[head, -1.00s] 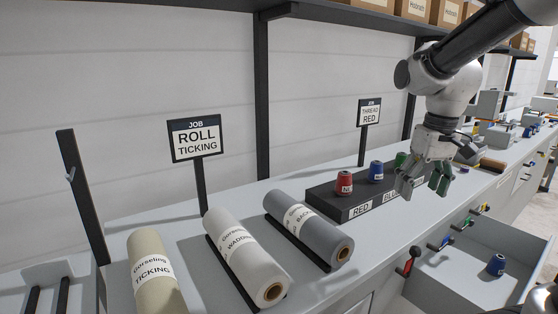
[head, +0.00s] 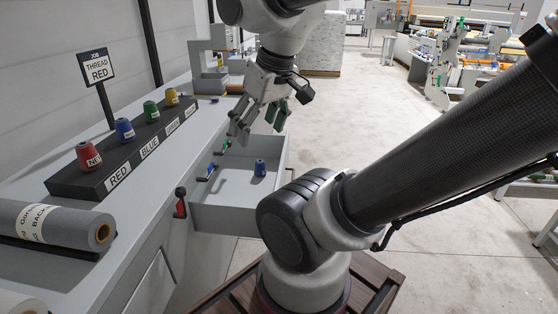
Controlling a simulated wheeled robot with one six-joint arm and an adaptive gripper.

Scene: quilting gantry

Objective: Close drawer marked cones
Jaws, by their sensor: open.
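A grey drawer (head: 236,219) stands pulled out from the bench in the head view. A blue thread cone (head: 260,168) stands upright inside it. No marking can be read on the drawer's visible sides. My gripper (head: 256,125) hangs above the far end of the open drawer, fingers pointing down, open and empty. It appears apart from the drawer. My own arm hides part of the drawer's near right side.
A dark rack (head: 85,183) labelled RED and BLUE holds red, blue, green and yellow cones on the bench (head: 150,205). A sign (head: 97,65) reads THREAD RED. The floor (head: 345,140) right of the drawer is clear.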

